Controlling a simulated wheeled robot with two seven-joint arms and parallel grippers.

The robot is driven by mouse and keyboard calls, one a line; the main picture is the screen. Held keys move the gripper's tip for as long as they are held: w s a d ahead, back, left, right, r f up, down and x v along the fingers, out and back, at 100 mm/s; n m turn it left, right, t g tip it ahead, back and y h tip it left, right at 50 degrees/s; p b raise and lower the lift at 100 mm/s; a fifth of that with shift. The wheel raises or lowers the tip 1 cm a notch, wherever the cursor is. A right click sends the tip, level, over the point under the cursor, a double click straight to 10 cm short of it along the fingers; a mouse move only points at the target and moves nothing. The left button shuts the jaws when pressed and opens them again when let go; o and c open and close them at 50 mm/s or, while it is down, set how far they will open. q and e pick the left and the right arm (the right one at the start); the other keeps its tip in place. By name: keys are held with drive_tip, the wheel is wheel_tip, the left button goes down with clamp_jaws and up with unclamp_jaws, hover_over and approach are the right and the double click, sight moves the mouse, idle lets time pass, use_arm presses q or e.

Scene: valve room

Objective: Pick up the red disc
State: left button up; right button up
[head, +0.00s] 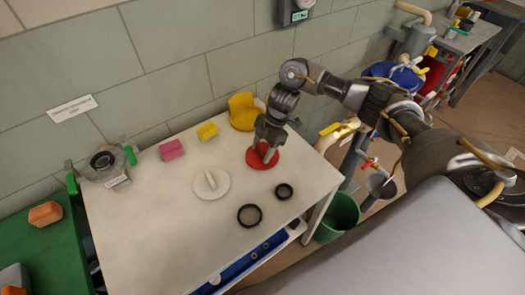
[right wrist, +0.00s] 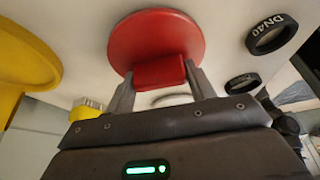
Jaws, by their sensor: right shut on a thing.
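The red disc (head: 271,160) is on or just above the white table at its right side in the head view; I cannot tell whether it touches the table. It has a raised red block as a handle, which shows in the right wrist view (right wrist: 160,72) below the round red face (right wrist: 157,35). My right gripper (head: 264,152) is shut on that handle, one finger on each side. My left gripper is in neither view.
The table's front left is clear.

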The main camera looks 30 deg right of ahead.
wheel_tip(320, 180, up, 3)
drive_tip(key=shift+w+f, duration=0.15)
drive_tip(key=s+a+r, duration=0.2)
drive_tip(key=s+r, duration=0.3)
drive_tip(key=s, duration=0.1)
drive_tip(key=s+a+r+p, duration=0.1)
drive_tip(key=s+a+r, duration=0.1)
drive_tip(key=s+r, duration=0.2)
drive_tip(key=s, duration=0.3)
drive_tip(key=shift+s+a+r, duration=0.15)
drive_tip(key=shift+a+r, duration=0.2)
drive_tip(key=shift+a, duration=0.05)
